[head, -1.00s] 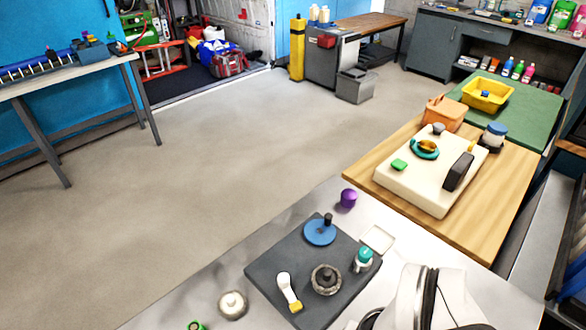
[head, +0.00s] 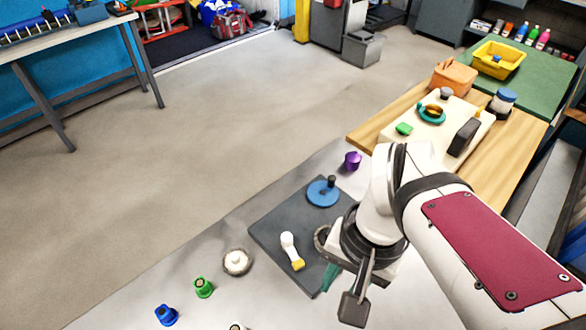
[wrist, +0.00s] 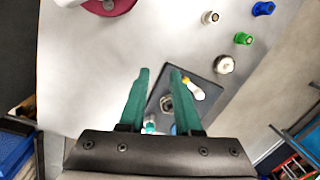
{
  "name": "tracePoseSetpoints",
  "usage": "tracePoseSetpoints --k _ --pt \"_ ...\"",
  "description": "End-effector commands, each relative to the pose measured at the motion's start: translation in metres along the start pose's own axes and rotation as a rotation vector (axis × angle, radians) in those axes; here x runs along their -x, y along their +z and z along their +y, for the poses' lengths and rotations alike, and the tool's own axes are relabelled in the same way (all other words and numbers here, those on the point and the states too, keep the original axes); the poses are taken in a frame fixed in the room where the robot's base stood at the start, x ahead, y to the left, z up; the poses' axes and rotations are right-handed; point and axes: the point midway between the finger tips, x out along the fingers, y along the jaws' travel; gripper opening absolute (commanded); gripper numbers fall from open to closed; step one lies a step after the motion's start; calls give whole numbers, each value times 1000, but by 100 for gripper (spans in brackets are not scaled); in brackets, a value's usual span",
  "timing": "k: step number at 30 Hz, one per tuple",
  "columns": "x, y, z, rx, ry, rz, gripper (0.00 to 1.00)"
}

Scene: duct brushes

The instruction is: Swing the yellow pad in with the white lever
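The white lever (head: 288,243) lies on a dark grey plate (head: 275,215) with the yellow pad (head: 297,264) at its near end. The wrist view also shows the white lever (wrist: 197,92) and yellow pad (wrist: 187,82), just right of my right finger. My gripper (wrist: 160,74) is open, its two teal fingers apart with nothing held. A grey round knob (wrist: 166,103) shows between the fingers, apparently beyond them. In the head view my arm covers the plate's right part and most of the gripper, beside the lever.
A blue disc with a dark peg (head: 322,192) sits at the plate's far end. A cream round knob (head: 236,262), a green piece (head: 203,288), a blue piece (head: 166,315) and a purple knob (head: 353,161) stand around the plate.

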Motion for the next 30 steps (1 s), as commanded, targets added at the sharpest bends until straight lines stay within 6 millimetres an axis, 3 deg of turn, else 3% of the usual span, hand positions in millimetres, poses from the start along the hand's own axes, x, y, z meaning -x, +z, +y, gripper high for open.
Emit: tracePoseSetpoints --k 1,4,7,10,14,24,30 --pt "5 -28 -25 33 28 1 43" --pt "4 -78 -80 84 74 25 61" --pt "-10 -111 -127 121 104 49 64" --pt "-20 -125 -153 139 118 65 64" --pt "-36 -130 -158 143 123 69 64" --pt "-132 -136 -144 141 123 66 64" --pt "-168 -140 -141 141 121 69 64"
